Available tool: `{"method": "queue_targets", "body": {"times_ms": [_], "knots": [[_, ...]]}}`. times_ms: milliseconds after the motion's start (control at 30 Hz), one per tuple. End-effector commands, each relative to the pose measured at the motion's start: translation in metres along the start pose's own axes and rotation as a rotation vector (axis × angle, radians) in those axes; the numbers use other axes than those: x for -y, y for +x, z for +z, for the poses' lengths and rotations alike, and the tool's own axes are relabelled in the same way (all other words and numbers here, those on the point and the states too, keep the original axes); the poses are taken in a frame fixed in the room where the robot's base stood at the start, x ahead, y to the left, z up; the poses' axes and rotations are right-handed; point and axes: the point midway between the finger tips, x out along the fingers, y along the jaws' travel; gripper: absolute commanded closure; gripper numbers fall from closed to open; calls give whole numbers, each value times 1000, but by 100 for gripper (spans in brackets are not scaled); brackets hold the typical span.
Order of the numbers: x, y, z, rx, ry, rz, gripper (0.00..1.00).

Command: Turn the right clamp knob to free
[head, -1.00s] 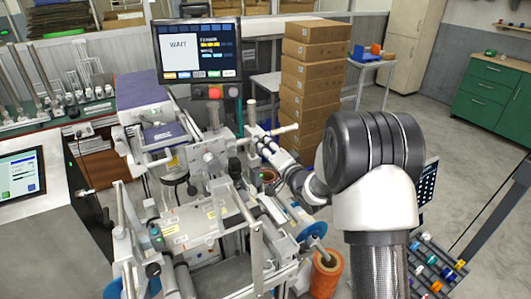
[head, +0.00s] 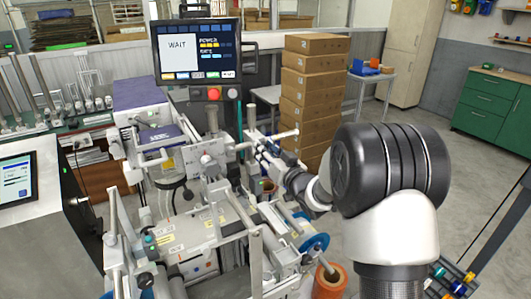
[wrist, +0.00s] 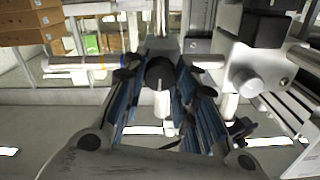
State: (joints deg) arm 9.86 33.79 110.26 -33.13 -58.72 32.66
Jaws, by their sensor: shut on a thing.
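In the wrist view a round black clamp knob (wrist: 160,72) with a pale pointer mark faces the camera, in the middle between my fingers. My gripper (wrist: 162,86) has a blue-lined finger on each side of it and is shut on it. In the head view my gripper (head: 268,150) reaches in from the right to the upright part of the reel machine (head: 215,205). The knob itself is too small and covered to make out there.
A monitor (head: 197,52) reading WAIT stands above the machine. Stacked cartons (head: 308,100) stand behind, and an orange roll (head: 329,282) is below my arm.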

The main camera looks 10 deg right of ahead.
Motion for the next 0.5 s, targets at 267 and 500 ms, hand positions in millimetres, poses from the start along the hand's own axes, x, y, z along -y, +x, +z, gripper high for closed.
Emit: {"method": "queue_targets", "body": {"times_ms": [267, 500], "knots": [[0, 0, 0, 1, -59, 0, 97], [0, 0, 0, 0, -65, 0, 97]]}}
